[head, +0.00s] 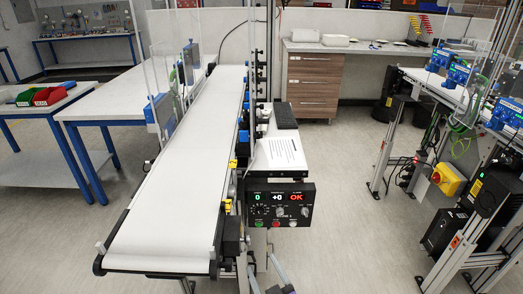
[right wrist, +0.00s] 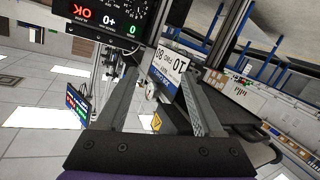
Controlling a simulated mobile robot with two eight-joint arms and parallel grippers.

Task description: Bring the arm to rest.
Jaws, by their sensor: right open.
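My right gripper (head: 264,267) shows at the bottom edge of the head view, just below the control box, with only its front part in the picture. In the right wrist view the two grey fingers of the right gripper (right wrist: 158,73) stand apart with nothing held between them. My left gripper is not in the head view. The control box (head: 280,206) on the conveyor's right side has a display reading 0, +0 and OK. That control box (right wrist: 100,18) also shows, upside down, at the top of the right wrist view.
A white belt conveyor (head: 180,185) runs away from me, its belt empty. A paper sheet (head: 281,152) lies above the control box. A white table (head: 108,103) stands left, a drawer cabinet (head: 315,82) behind. Equipment on frames (head: 480,190) fills the right; floor (head: 345,225) between is clear.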

